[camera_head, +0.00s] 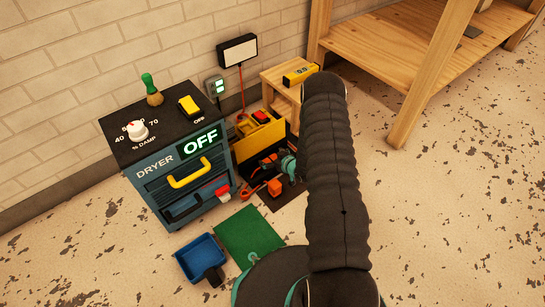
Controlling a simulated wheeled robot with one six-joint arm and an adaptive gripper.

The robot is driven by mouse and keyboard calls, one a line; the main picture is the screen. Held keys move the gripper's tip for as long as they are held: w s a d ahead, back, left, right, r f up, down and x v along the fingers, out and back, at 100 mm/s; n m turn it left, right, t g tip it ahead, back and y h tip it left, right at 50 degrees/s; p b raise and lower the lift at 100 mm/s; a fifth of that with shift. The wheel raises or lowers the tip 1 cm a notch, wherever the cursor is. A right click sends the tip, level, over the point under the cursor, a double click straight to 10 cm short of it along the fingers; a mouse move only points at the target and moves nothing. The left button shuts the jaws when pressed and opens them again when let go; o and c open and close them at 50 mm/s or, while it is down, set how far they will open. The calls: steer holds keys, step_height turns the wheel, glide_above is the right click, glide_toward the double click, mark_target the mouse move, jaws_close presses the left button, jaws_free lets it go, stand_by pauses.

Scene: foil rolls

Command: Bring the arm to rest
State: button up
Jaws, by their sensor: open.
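My arm rises in a black ribbed sleeve from the bottom of the head view and bends away near the top. Past the bend, a teal wrist part shows left of the sleeve. My gripper (261,187) is low in front of the dryer's right side, close to an open yellow toolbox (262,137). Its jaws are apart, and orange parts show at their ends. I see nothing clearly held between them. The sleeve hides part of the wrist and forearm. I cannot tell whether the gripper touches anything.
A blue dryer cabinet (166,188) reading OFF stands at left, with a yellow handle. A blue bin (201,258) and a green mat (249,234) lie before it. A small wooden stand (285,88) and a wooden bench (400,48) are behind. Floor at right is clear.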

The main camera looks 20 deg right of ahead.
steer(key=shift+s+r+p, duration=0.1)
steer(key=shift+r+p, duration=0.55)
steer(key=shift+r, duration=0.75)
steer(key=shift+r+p, duration=1.3)
steer(key=shift+r, duration=1.45)
step_height(320, 180, up, 18)
steer(key=w+d+r+g+h+p, duration=0.1)
steer(key=w+d+h+p, duration=0.1)
steer(key=h, duration=0.1)
steer(key=s+a+r+m+g+h+p, duration=0.1)
steer(key=s+r, duration=0.3)
steer(key=r, duration=0.5)
steer(key=s+r+m+h, duration=0.1)
steer(key=s+r, duration=0.3)
steer(key=r, duration=0.5)
steer(key=s+a+r+m+g+p, duration=0.2)
steer(key=s+a+r, duration=0.2)
steer(key=s+r, duration=1)
steer(key=s+a+g, duration=0.1)
steer(key=s+a, duration=0.1)
steer(key=s, duration=0.7)
steer(key=s+a+r+g+p, duration=0.1)
steer(key=s+a, duration=0.2)
steer(key=s, duration=0.6)
steer(key=shift+s+r+y, duration=0.2)
steer(key=shift+r+y, duration=0.05)
steer(key=shift+y, duration=0.15)
